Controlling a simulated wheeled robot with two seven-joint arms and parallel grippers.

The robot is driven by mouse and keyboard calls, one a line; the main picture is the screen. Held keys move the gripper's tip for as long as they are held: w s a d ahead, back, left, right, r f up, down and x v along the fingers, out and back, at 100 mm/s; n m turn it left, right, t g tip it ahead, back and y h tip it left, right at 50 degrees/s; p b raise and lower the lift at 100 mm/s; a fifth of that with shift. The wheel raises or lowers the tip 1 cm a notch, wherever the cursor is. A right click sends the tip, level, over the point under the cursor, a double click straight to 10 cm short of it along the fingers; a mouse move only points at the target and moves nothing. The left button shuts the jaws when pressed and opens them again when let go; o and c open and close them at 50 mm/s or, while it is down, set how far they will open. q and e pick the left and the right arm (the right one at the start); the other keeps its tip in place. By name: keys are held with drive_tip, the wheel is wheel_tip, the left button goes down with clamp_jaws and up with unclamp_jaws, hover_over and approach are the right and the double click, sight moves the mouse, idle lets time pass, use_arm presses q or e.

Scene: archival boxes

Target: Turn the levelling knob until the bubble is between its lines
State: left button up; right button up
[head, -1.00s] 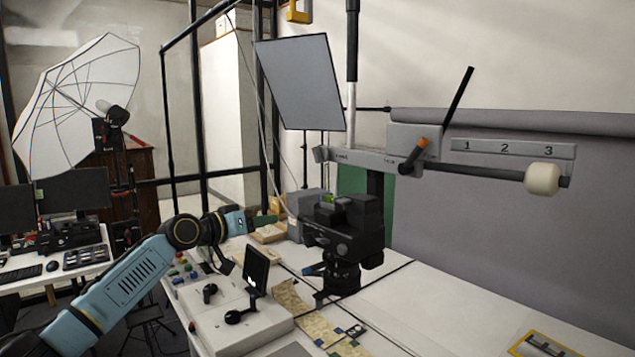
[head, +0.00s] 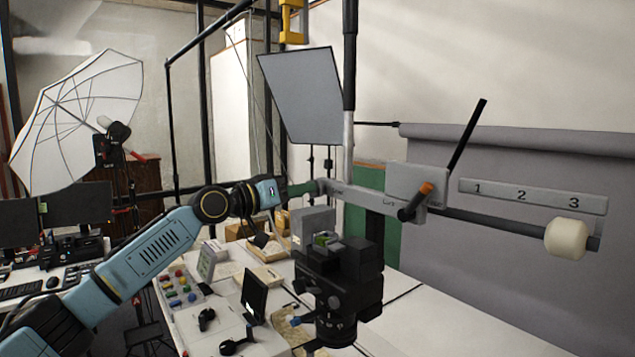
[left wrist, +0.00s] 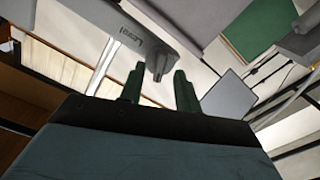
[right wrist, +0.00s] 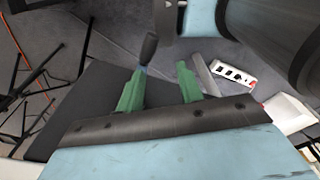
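The grey horizontal arm (head: 365,198) of the camera stand carries lettering that seems to read "Level" in the left wrist view (left wrist: 140,30). A small grey knob (left wrist: 160,62) sticks out below it, just beyond my left fingertips and roughly in line with the gap. My left gripper (head: 303,188) is at the left end of the grey arm; its green fingers (left wrist: 158,88) are apart with nothing between them. A small green spot (head: 325,238) shows on the black camera (head: 345,285); I cannot make out a bubble or lines. My right gripper (right wrist: 160,88) is open and empty, outside the head view.
A dark lever (head: 466,140), an orange-tipped handle (head: 418,200) and a cream roller (head: 566,238) sit along the stand's arm. A grey panel (head: 302,95) stands behind. The table holds a small black screen (head: 254,296) and coloured buttons (head: 178,288).

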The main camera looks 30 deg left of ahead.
use_arm(q)
drive_tip(key=shift+x, duration=0.85)
drive_tip(key=shift+s, duration=0.15)
drive_tip(key=shift+c, duration=0.3)
clamp_jaws()
drive_tip(key=m+b, duration=0.3)
drive_tip(key=m, duration=0.1)
use_arm(e)
wheel_tip(320, 180, down, 3)
drive_tip(key=shift+w+r, duration=0.1)
drive_tip(key=shift+w, duration=0.05)
use_arm(q)
drive_tip(key=shift+o, duration=0.3)
unclamp_jaws()
